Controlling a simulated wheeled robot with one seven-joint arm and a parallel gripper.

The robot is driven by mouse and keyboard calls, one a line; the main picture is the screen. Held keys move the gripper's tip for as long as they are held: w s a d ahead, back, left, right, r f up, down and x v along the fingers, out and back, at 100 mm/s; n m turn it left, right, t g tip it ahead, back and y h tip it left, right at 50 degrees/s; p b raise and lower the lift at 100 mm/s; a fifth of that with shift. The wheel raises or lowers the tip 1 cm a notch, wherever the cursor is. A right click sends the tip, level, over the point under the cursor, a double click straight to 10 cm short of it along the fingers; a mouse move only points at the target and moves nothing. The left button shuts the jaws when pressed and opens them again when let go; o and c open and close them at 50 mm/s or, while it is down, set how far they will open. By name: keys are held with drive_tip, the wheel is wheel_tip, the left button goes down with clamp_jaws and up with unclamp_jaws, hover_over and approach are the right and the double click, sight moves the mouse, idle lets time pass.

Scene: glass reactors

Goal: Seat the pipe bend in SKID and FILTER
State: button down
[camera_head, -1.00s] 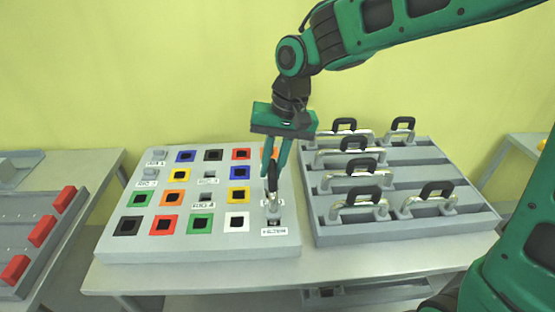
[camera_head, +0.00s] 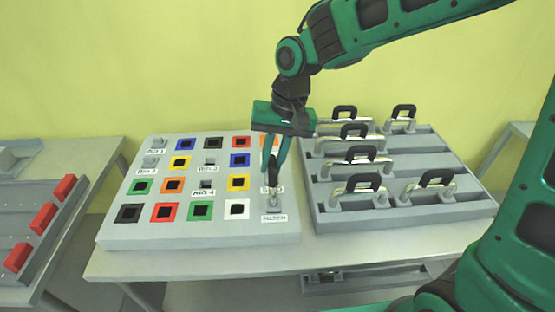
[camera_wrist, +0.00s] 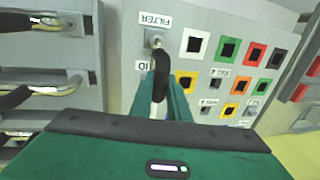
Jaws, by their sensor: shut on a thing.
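The pipe bend, a metal tube with a black grip, is in my gripper (camera_head: 272,166), which is shut on the black grip. In the wrist view the black grip (camera_wrist: 161,72) runs up the middle. The bend's near metal end (camera_head: 273,198) is at the FILTER socket, just behind the FILTER label (camera_head: 274,218); in the wrist view this end (camera_wrist: 154,40) meets the grey socket beside its label (camera_wrist: 155,20). The SKID label (camera_wrist: 143,66) is partly covered by the bend. My fingers hide the SKID socket, so I cannot tell how deep either end sits.
The grey board (camera_head: 190,235) carries several coloured square sockets and labelled grey ones to the left. A grey rack (camera_head: 400,226) with several other handled pipe bends stands close on the right. A panel with red blocks (camera_head: 42,219) is at the far left.

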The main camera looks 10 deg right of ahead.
drive_tip(key=shift+f, duration=0.25)
idle(0.7)
drive_tip(key=c, duration=1.6)
unclamp_jaws()
drive_tip(key=shift+a+v, duration=0.3)
drive_tip(key=shift+v, duration=1.2)
drive_tip(key=shift+a+v, duration=0.3)
drive_tip(key=shift+v, duration=1.15)
drive_tip(key=shift+a+v, duration=0.35)
drive_tip(key=shift+v, duration=1.15)
drive_tip(key=shift+d+r, duration=0.1)
drive_tip(key=shift+r, duration=0.1)
